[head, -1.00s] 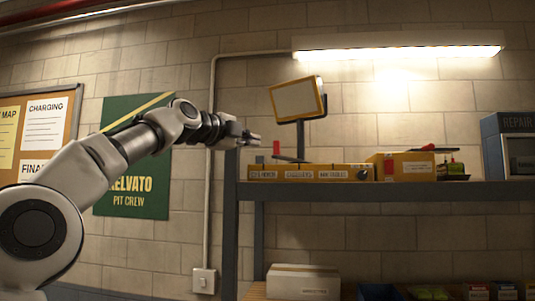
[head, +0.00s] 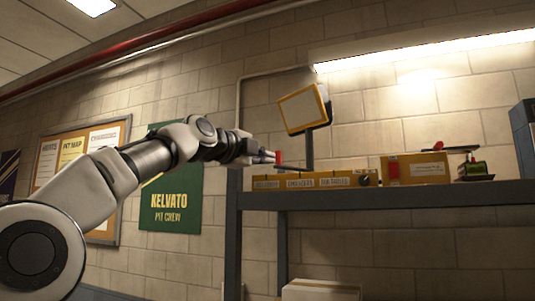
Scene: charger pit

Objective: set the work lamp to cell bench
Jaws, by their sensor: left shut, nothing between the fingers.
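The work lamp (head: 304,109), a pale panel in a yellow frame on a dark post, stands on the shelf. In front of its foot lies a long yellow box (head: 327,180) with several white labels too small to read surely, and a dark round knob (head: 364,180) at its right end. An upright red tab (head: 279,157) rises above the box's left part, around the first and second labels. My left gripper (head: 268,157) is shut and empty, its tips close to the tab's left side; I cannot tell whether they touch. My right gripper is out of view.
A lit tube lamp (head: 425,52) hangs above. A white box (head: 320,290) sits below. A green poster (head: 170,208) is behind my arm.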

